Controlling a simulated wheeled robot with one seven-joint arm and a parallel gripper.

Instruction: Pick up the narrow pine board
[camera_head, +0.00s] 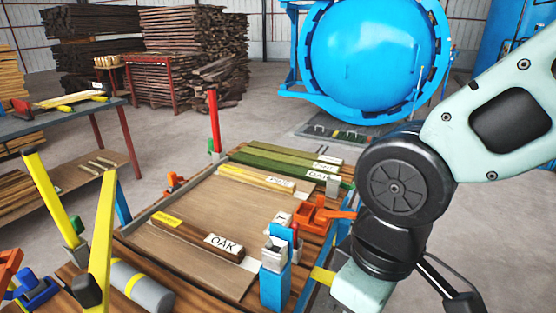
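A narrow pale yellow board (243,176) lies flat on the wooden work table. A white tag at its right end appears to read PINE, though the lettering is small. It lies between a dark brown board (186,233) tagged OAK, nearer to me, and the green boards (275,161) beyond it. My arm comes in from the right and bends down at the table's right side, apart from the pale board. Its fingertips do not show, so I cannot see whether the gripper holds anything.
Blue and orange clamps (275,272) stand at the table's right edge. Tall yellow bars (103,240) rise at the near left, beside a grey cylinder (145,289). A side bench (60,122) stands left.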

